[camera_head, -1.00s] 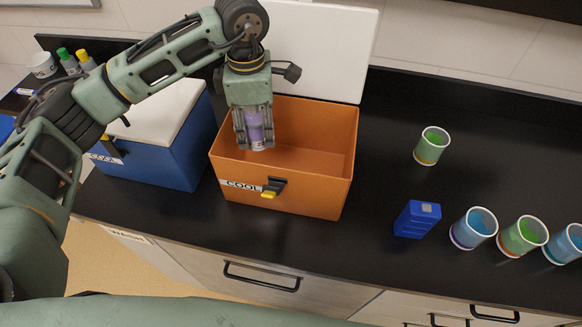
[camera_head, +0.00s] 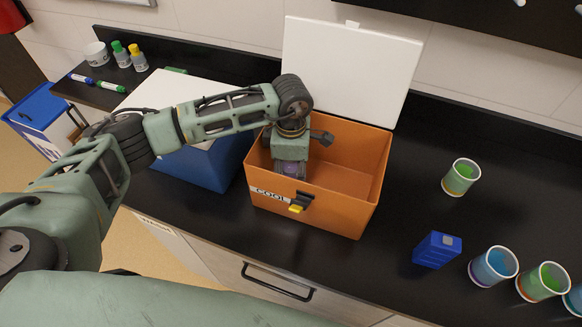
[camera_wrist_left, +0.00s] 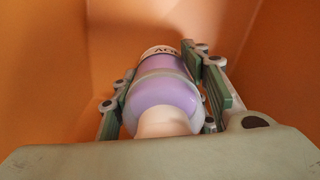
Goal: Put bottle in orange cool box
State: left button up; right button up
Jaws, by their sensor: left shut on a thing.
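The orange cool box (camera_head: 345,210) stands on the black counter with its white lid (camera_head: 350,65) raised at the back. My left gripper (camera_head: 291,172) reaches down inside the box, in its left part. It is shut on a purple bottle, which shows only slightly in the head view. In the left wrist view the bottle (camera_wrist_left: 163,95) sits between the two fingers, with a white band and dark lettering on its far end. Orange walls surround it there. Whether the bottle touches the box floor cannot be told. My right gripper is not in view.
A blue box (camera_head: 208,163) with a white lid stands directly left of the orange box. A blue block (camera_head: 437,250) and several cups, one a green cup (camera_head: 460,177), stand to the right. The right part of the orange box's inside is free.

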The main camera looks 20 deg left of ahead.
pick_arm(q)
jog(key=shift+f, duration=0.1)
jog(key=o, duration=1.5)
jog(key=shift+r, duration=0.25)
notch_tip(320, 180, up, 10)
jog(key=b, duration=0.4)
jog(key=shift+r, duration=0.9)
